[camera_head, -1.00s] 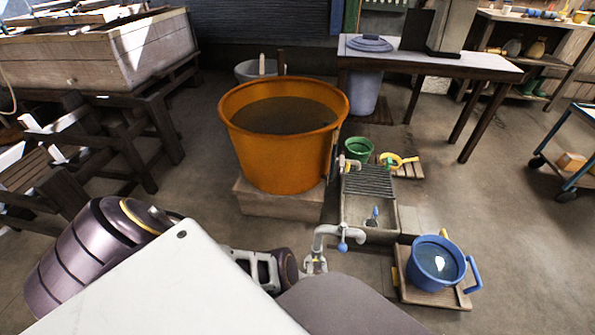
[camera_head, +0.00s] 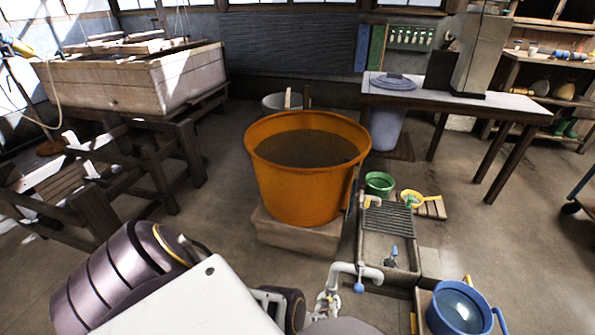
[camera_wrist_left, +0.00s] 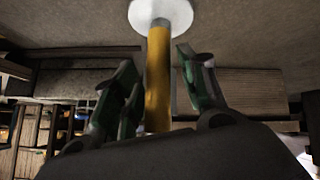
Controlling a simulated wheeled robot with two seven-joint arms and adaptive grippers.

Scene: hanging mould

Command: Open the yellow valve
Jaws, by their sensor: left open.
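A white pipe tap with a blue knob (camera_head: 360,287) stands in front of the grey stone sink (camera_head: 376,240) in the head view. A small yellow part (camera_head: 367,202), perhaps the yellow valve, shows at the sink's far end. My left gripper (camera_head: 327,303) is at the bottom of the head view, close to the white tap and partly hidden by my arm. In the left wrist view its open fingers (camera_wrist_left: 155,60) stand on either side of a yellow bar (camera_wrist_left: 158,75) with a white disc (camera_wrist_left: 160,13) at its end. I cannot tell whether they touch. My right gripper is not seen.
A large orange tub (camera_head: 305,185) stands on a block behind the sink. Wooden benches stand left; a table (camera_head: 450,103) stands back right.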

